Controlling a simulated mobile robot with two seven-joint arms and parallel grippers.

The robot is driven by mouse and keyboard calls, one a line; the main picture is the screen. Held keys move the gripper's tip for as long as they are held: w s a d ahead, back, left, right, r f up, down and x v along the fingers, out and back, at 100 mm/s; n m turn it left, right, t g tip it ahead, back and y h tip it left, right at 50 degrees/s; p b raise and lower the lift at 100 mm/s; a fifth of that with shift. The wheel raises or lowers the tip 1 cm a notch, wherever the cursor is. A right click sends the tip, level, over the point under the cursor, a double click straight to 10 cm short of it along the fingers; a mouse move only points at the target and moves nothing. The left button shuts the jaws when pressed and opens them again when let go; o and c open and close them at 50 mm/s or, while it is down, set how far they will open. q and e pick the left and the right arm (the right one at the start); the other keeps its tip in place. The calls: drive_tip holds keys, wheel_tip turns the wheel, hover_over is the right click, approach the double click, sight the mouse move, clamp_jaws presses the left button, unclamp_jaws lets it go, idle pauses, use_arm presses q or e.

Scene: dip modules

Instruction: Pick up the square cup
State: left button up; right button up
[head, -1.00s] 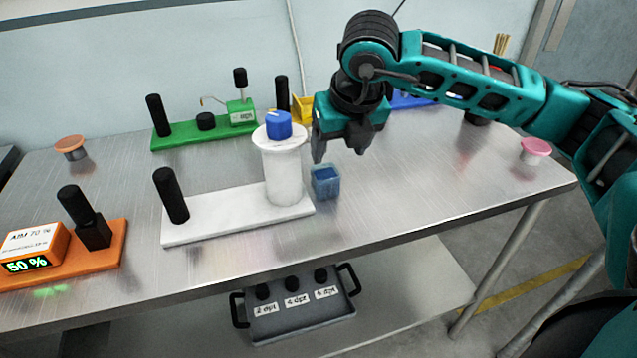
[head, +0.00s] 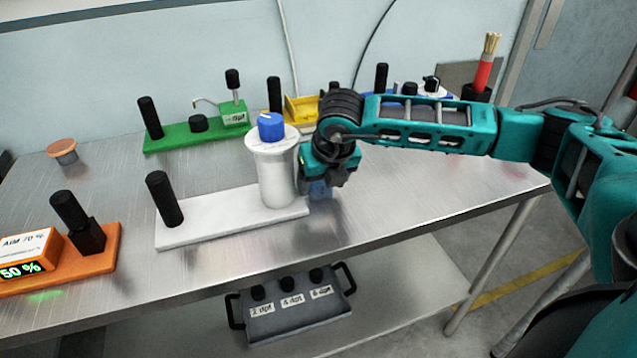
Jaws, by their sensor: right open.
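The square cup (head: 319,190) is small, blue and see-through. It is on the metal table just right of the white module's cylinder, mostly hidden behind my right gripper. My right gripper (head: 321,186) points down over the cup with its jaws open around or just in front of it; I cannot tell whether they touch it. My left gripper is not in view.
The white module (head: 215,220) with its blue-knobbed cylinder (head: 278,175) stands close left of my gripper. Green (head: 190,136) and orange (head: 95,262) modules sit farther left. A grey tray (head: 295,318) lies on the lower shelf. The table's front right is clear.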

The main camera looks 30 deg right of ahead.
drive_tip(key=c, duration=0.7)
